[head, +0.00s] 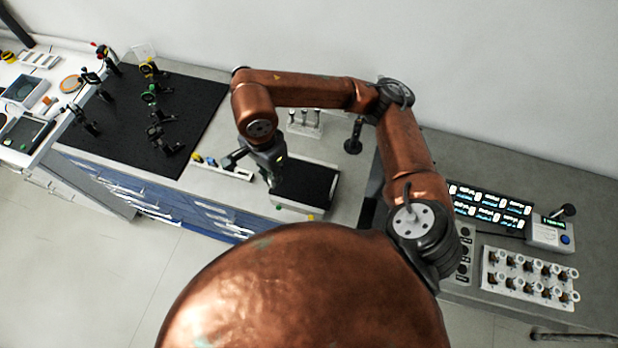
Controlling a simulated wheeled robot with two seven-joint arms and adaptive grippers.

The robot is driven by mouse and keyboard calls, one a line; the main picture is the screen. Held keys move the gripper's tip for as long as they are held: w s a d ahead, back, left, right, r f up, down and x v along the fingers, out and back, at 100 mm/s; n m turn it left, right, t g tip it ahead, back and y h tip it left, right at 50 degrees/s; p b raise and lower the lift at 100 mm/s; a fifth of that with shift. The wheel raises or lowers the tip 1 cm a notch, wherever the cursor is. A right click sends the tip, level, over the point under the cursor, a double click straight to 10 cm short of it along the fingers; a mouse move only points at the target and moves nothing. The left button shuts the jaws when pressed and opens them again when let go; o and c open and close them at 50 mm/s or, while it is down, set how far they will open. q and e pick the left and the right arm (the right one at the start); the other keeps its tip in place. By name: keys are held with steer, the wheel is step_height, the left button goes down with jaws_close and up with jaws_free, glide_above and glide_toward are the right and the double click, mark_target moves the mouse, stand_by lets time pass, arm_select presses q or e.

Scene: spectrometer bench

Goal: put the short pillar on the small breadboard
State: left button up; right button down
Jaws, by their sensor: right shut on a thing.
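The small breadboard (312,184) is a black plate with a pale rim on the grey bench, in the middle of the head view. My right gripper (264,172) reaches down at its left edge. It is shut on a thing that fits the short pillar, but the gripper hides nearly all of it. I cannot tell whether the held thing touches the breadboard. My left gripper is not in view.
A large black breadboard (190,98) with several optic mounts lies to the left. A narrow white tray (228,171) lies left of my gripper. A white rack (304,129) and a dark post (353,136) stand behind the small breadboard. Lit panels (488,206) are right.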

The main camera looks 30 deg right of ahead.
steer(key=d+f+p, duration=0.1)
steer(key=d+f, duration=0.2)
steer(key=d, duration=0.1)
steer(key=s+d+f+p, duration=0.1)
steer(key=d+f, duration=0.1)
steer(key=d, duration=0.2)
steer(key=d+f+p, duration=0.1)
steer(key=d+f, duration=0.2)
steer(key=d, duration=0.1)
steer(key=shift+s+d+f, duration=0.15)
steer(key=shift+s+f, duration=0.05)
steer(key=shift+f, duration=0.1)
steer(key=shift+d+f, duration=0.15)
steer(key=shift+f, duration=0.05)
step_height(320, 180, down, 3)
steer(key=shift+s+d+r+p, duration=0.1)
steer(key=shift+p, duration=0.8)
steer(key=shift+f, duration=0.3)
